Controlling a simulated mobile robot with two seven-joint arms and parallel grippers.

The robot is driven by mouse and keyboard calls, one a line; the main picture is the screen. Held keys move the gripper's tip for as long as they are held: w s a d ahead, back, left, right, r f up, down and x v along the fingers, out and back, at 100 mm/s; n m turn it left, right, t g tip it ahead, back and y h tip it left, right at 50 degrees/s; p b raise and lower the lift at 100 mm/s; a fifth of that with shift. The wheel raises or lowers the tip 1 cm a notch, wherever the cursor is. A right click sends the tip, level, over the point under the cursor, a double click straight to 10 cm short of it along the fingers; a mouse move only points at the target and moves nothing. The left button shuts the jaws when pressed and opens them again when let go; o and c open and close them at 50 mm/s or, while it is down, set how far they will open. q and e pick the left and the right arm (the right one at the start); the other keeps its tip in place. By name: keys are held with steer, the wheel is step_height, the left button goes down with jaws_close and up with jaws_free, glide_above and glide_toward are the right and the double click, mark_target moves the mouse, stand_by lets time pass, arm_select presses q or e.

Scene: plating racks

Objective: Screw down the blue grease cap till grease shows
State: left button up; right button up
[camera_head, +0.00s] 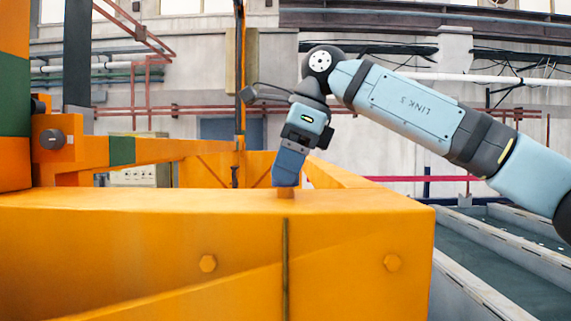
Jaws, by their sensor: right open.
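My right gripper (287,180) comes down from the light-blue right arm and points at the top of the orange beam (130,207). The jaws are open, seen nearly edge-on. I cannot make out the blue grease cap apart from the blue fingers; it may be hidden by or between them. Whether the fingers touch anything is not clear. No grease can be made out. My left gripper is not in view.
An orange post (14,50) with a green band stands at far left. Grey-walled tanks (500,240) lie at lower right. The beam top left of the stub is clear.

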steer(key=shift+w, duration=0.1)
steer(key=shift+c, duration=0.4)
steer(key=c, duration=0.7)
steer(key=shift+c, duration=0.7)
steer(key=shift+m, duration=0.3)
